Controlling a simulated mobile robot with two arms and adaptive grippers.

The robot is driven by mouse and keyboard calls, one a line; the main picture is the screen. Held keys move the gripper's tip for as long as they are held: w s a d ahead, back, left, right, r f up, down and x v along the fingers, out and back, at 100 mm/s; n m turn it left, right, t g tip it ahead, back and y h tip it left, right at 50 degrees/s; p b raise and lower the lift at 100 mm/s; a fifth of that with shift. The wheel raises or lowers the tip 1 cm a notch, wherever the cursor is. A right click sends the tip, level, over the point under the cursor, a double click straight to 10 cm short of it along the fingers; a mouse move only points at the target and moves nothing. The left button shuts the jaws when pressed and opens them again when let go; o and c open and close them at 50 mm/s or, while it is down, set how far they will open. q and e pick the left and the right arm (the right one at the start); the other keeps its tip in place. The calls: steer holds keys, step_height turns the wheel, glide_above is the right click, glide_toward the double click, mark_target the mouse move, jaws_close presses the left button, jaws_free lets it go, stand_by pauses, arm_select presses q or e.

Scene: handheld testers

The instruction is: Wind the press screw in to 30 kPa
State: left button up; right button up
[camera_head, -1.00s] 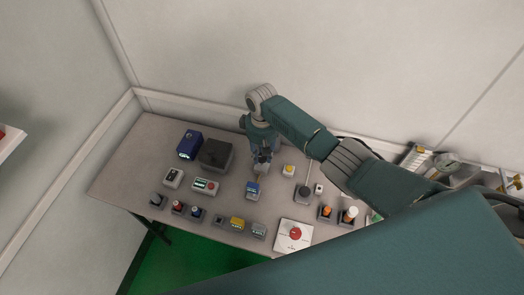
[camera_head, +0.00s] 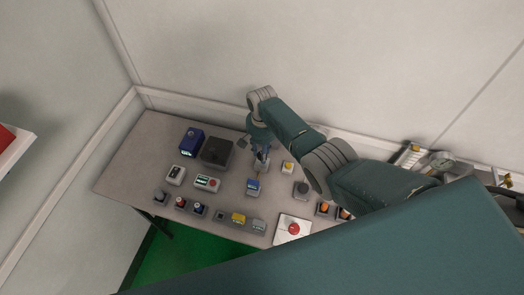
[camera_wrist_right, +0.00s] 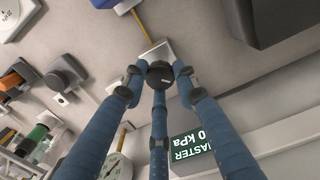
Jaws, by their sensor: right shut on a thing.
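In the right wrist view the three blue fingers of my right gripper (camera_wrist_right: 159,82) are closed around a round dark knob (camera_wrist_right: 159,70), which looks like the press screw's. A pale block shows just behind the knob. A dark green readout (camera_wrist_right: 193,143) is upside down there, with "MASTER" and "0 kPa" legible; a finger may hide further digits. A white dial gauge (camera_wrist_right: 116,168) is cut off at the bottom edge. In the head view my right gripper (camera_head: 261,162) reaches down to the table's back middle, and its fingers hide the knob. My left gripper is not in view.
On the table (camera_head: 135,170) stand a blue box (camera_head: 191,142) and a dark box (camera_head: 216,153) left of the gripper. A small blue-fronted device (camera_head: 253,187) is in front of it. Several small testers line the front, near a white plate with a red button (camera_head: 293,229).

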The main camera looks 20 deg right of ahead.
steer(key=m, duration=0.4)
steer(key=shift+w+r+m, duration=0.2)
steer(key=shift+m, duration=2)
steer(key=shift+w, duration=0.1)
steer(key=o, duration=1.1)
steer(key=shift+o, duration=0.3)
steer(key=shift+s, duration=0.2)
step_height(320, 180, up, 12)
